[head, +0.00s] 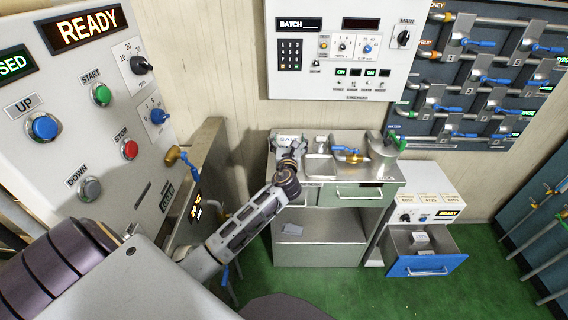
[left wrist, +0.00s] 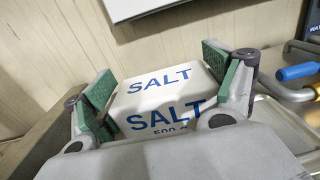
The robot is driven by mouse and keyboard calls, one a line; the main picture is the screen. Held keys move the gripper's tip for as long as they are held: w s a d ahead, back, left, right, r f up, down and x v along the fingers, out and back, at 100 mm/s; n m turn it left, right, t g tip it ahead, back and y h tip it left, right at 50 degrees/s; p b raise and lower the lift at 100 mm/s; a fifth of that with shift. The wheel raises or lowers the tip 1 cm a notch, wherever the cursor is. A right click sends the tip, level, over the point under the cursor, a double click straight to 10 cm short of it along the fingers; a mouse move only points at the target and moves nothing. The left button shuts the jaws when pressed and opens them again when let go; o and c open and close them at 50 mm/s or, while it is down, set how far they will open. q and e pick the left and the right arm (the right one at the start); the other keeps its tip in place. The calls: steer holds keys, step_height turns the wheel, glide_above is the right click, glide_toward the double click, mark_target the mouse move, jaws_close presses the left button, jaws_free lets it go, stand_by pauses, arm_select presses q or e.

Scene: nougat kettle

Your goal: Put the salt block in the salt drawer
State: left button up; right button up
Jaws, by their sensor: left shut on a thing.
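The white salt block (left wrist: 160,95) with blue SALT lettering lies between the green-padded fingers of my left gripper (left wrist: 165,85). In the head view my left gripper (head: 290,150) is shut on the block (head: 287,138) at the left end of the steel counter. Whether the block touches the counter cannot be told. A green-fronted drawer (head: 358,193) under the counter looks shut. A blue-fronted drawer (head: 427,265) at the lower right is pulled open with small white items in it. No readable label shows which is the salt drawer. My right gripper is not in view.
The steel counter (head: 318,168) holds a sink-like recess, a brass valve with a blue handle (head: 347,154) and a metal hopper (head: 382,146). An open shelf (head: 318,231) lies below. A white control box (head: 430,212) stands above the blue drawer. Green floor is clear in front.

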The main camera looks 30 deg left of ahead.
arm_select(q)
steer(key=shift+s+a+f, duration=0.1)
steer(key=shift+a+f, duration=0.05)
steer(key=shift+f, duration=0.2)
steer(key=shift+a, duration=0.15)
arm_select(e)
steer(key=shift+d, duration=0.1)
arm_select(q)
steer(key=shift+f, duration=0.1)
stand_by(0.3)
step_height(320, 180, down, 5)
steer(key=shift+f+b, duration=0.2)
steer(key=shift+b, duration=0.4)
steer(key=shift+f, duration=0.35)
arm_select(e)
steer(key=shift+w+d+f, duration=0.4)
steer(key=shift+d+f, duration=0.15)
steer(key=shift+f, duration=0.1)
